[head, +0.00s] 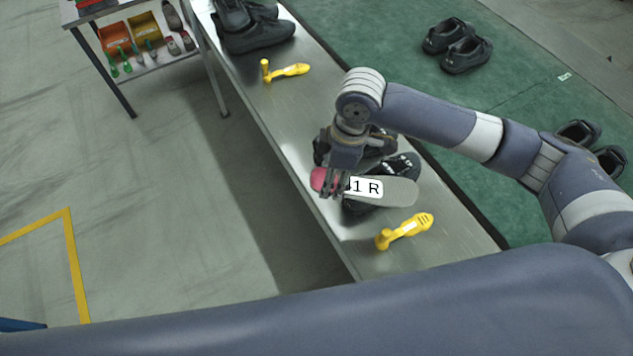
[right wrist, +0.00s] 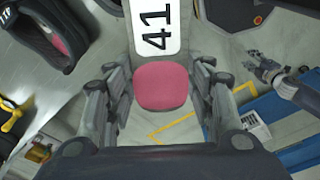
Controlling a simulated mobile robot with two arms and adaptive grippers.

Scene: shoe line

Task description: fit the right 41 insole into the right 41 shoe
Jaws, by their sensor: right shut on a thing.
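The insole (head: 402,192) is grey with a pink heel end and a white label reading "41 R", partly covered in the head view. My right gripper (head: 333,188) is shut on its pink heel end; in the right wrist view the pink end (right wrist: 163,86) lies between the fingers. The insole is held above a black shoe (head: 405,165) on the bench and hides much of it. A black shoe with a pink inside (right wrist: 52,38) shows at upper left of the right wrist view. My left gripper (right wrist: 262,68) shows small there, its jaws unclear; it is outside the head view.
The metal bench (head: 315,110) also bears a near yellow tool (head: 405,231), a far yellow tool (head: 288,71) and black shoes (head: 255,33) at its far end. Another black shoe sits behind my right gripper. A shelf rack (head: 150,60) stands at upper left.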

